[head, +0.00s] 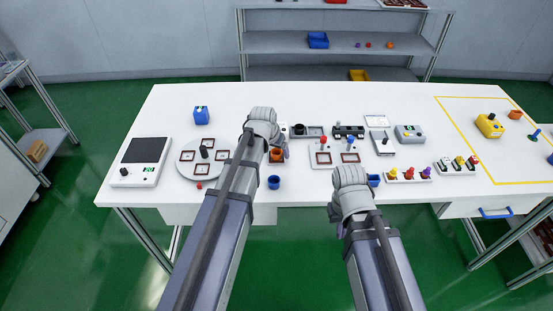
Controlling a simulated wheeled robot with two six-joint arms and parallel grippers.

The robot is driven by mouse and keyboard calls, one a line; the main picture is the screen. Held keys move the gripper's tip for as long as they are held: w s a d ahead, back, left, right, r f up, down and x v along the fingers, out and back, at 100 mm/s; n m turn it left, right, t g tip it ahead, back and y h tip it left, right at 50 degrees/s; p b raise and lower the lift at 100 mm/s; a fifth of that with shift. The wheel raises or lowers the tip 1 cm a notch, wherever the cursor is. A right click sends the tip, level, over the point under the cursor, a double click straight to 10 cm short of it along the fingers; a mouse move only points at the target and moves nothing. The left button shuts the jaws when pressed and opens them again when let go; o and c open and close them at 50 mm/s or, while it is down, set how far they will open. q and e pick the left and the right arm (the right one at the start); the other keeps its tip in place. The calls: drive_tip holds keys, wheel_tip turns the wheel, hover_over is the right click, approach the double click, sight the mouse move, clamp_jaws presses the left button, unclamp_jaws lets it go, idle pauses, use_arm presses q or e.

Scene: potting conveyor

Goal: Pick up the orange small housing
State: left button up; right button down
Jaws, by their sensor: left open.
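A small orange housing (276,156), cup-like, stands on the white table just below the end of my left arm. My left gripper (281,147) is above and beside it; the jaws are mostly hidden by the wrist, and I cannot tell whether they touch the housing. The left gripper is open. My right gripper (362,178) is low over the table's front part, close to a blue cup (374,180); its fingers are hidden behind its wrist. Another orange piece (515,114) lies in the yellow-outlined area at far right.
A dark blue cup (274,182) stands in front of the orange housing. A round grey plate (187,153) with framed squares is to the left, beside a scale (142,172). Fixtures, a grey device (410,134) and coloured knobs (409,173) crowd the right.

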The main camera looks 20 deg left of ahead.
use_arm(q)
clamp_jaws()
idle(0.6)
drive_tip(key=shift+r, duration=0.15)
wheel_tip(320, 180, up, 10)
drive_tip(key=p, duration=1)
